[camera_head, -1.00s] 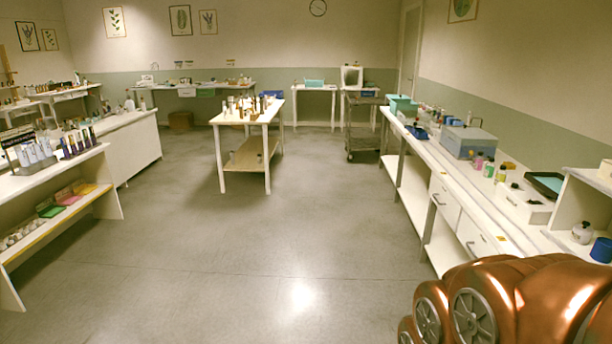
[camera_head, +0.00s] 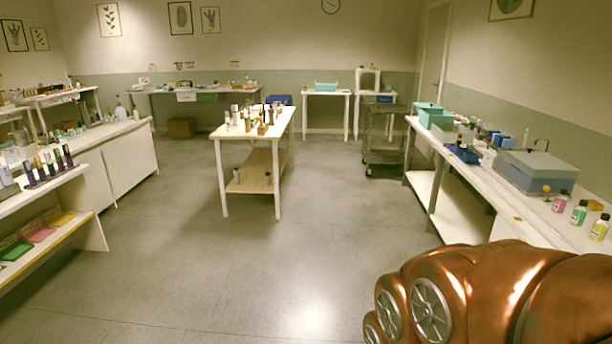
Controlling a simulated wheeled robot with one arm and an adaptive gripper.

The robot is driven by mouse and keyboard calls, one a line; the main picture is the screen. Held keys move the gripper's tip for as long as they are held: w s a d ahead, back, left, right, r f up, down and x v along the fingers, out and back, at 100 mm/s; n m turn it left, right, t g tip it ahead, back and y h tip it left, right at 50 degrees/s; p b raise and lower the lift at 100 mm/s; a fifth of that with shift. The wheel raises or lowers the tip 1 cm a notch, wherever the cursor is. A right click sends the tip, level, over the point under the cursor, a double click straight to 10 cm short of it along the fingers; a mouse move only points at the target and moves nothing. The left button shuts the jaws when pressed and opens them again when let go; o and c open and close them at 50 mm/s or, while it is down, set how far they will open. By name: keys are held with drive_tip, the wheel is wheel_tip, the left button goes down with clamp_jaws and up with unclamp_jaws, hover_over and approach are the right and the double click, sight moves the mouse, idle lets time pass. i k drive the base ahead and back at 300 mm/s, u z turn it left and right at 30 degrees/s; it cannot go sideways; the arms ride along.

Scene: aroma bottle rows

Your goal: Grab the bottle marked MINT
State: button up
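I cannot make out a bottle marked MINT; the labels are too small to read. A group of small bottles (camera_head: 256,117) stands on the white table in the middle of the room. On the right bench stand a pink bottle (camera_head: 560,202), a green bottle (camera_head: 579,212) and a yellow bottle (camera_head: 600,227). Dark slim bottles (camera_head: 47,166) stand in a row on the left shelf. My copper-coloured arm fills the lower right corner. My gripper is not in view.
The white centre table (camera_head: 229,132) has a lower wooden shelf. A long bench (camera_head: 480,175) runs along the right wall with a grey box (camera_head: 536,171). A grey cart (camera_head: 384,140) stands at the back right. The floor (camera_head: 250,270) ahead is clear.

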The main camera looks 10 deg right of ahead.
sight(579, 216)
drive_tip(key=z, duration=0.45)
drive_tip(key=i, duration=1.75)
drive_tip(key=z, duration=1.15)
drive_tip(key=i, duration=1.15)
drive_tip(key=z, duration=0.15)
